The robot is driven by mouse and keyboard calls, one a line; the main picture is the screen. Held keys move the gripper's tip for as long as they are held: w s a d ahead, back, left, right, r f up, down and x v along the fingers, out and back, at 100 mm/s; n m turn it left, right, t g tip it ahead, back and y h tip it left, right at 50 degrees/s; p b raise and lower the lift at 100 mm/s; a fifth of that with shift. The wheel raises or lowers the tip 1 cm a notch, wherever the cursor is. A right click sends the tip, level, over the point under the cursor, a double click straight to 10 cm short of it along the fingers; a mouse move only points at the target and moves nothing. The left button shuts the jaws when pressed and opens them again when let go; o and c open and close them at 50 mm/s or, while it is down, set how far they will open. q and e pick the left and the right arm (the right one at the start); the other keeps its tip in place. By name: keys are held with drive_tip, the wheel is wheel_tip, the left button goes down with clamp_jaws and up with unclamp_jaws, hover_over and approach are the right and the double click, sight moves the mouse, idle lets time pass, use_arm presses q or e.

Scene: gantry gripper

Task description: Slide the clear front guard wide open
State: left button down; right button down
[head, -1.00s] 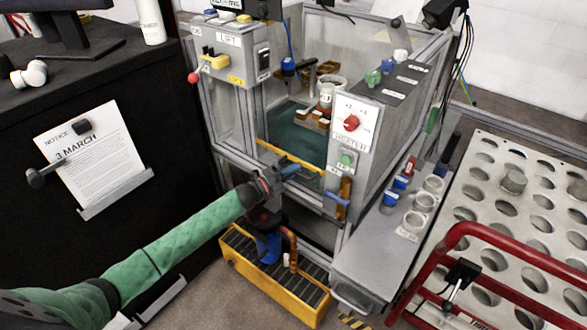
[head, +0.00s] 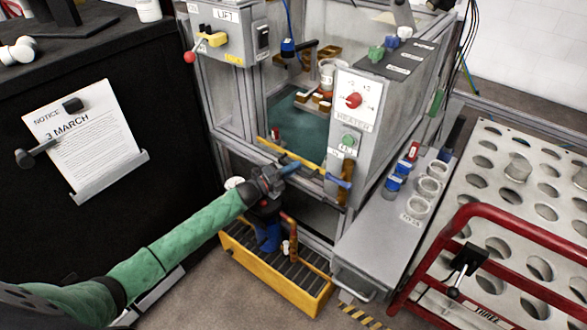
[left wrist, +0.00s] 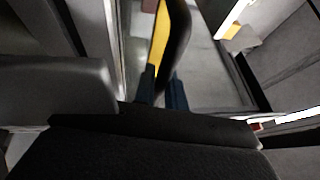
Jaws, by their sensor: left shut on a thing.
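The clear front guard is hard to make out against the machine; a yellow strip (head: 290,154) runs along the front opening, where the guard appears to be. My left gripper (head: 286,170) is at this strip, just below its middle, with blue fingertips. In the left wrist view my blue fingers (left wrist: 162,92) close around a dark upright handle (left wrist: 177,40), with a yellow strip (left wrist: 158,45) beside it. The exact join between handle and guard is hidden. My right gripper is not in view.
The heater box (head: 357,110) stands right of the opening, with a blue lever (head: 335,180) at its lower front. A yellow crate (head: 262,273) sits on the floor below my gripper. A red rail (head: 425,260) and perforated table (head: 545,215) are at the right.

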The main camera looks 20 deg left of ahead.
use_arm(q)
drive_tip(key=c, duration=1.5)
unclamp_jaws()
drive_tip(key=shift+o, duration=0.2)
drive_tip(key=shift+a, duration=0.1)
